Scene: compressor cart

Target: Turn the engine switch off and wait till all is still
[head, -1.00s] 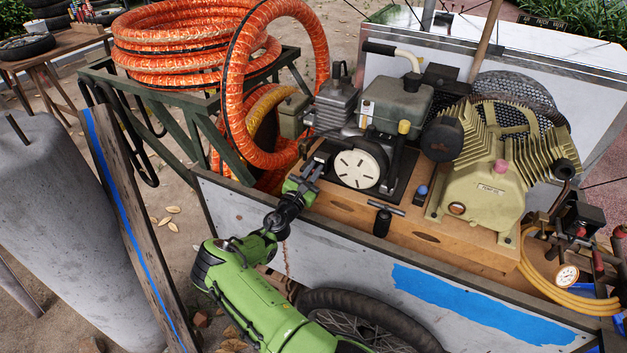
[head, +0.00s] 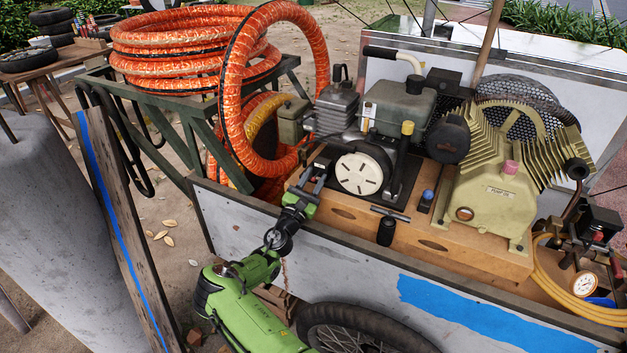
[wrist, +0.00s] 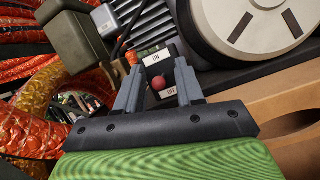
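The engine switch (wrist: 166,72) is a dark plate with a white ON label at its upper end and a white OFF label at its lower end. Its red round knob (wrist: 158,84) appears near the OFF label, but it points at the camera, so I cannot tell its setting. My gripper (wrist: 160,66) is open, with one finger on each side of the switch; contact is not clear. In the head view my gripper (head: 322,170) is at the engine's (head: 397,105) near left corner, beside the round white-faced starter cover (head: 362,174), and hides the switch.
The tan compressor pump (head: 490,205) stands right of the engine on a wooden base (head: 425,240). A pressure gauge (head: 585,284) is at far right. Orange hose coils (head: 190,50) are at left.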

